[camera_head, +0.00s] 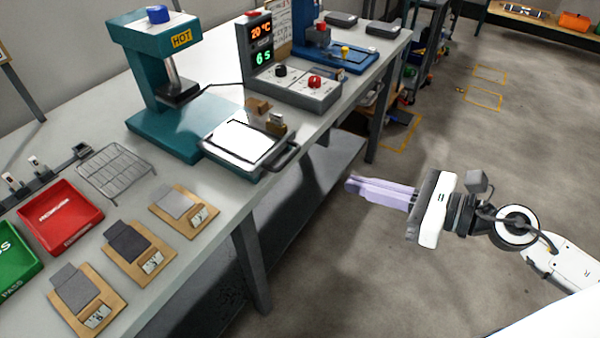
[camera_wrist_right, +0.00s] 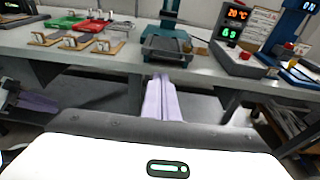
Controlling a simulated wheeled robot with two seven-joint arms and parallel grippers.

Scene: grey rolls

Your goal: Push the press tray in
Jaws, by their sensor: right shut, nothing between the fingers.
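The press tray (camera_head: 240,143) is a flat tray with a bright white top, a dark rim and a bar handle (camera_head: 283,157) at its front. It sticks out in front of the teal press (camera_head: 165,75), near the bench edge; it is also in the right wrist view (camera_wrist_right: 166,48). My right gripper (camera_head: 351,186) is shut and empty, its lavender fingers together and pointing toward the bench. It is off the bench edge, apart from the handle. A lavender shape at the left of the wrist view (camera_wrist_right: 36,103) looks like my left gripper's fingers; its jaws are unclear.
A control box (camera_head: 290,85) with a red knob and a display reading 20 °C and 6 s stands right of the press. A wire rack (camera_head: 115,172), red bin (camera_head: 60,217), green bin (camera_head: 14,250) and wooden boards (camera_head: 140,250) lie left. The floor around my right arm is clear.

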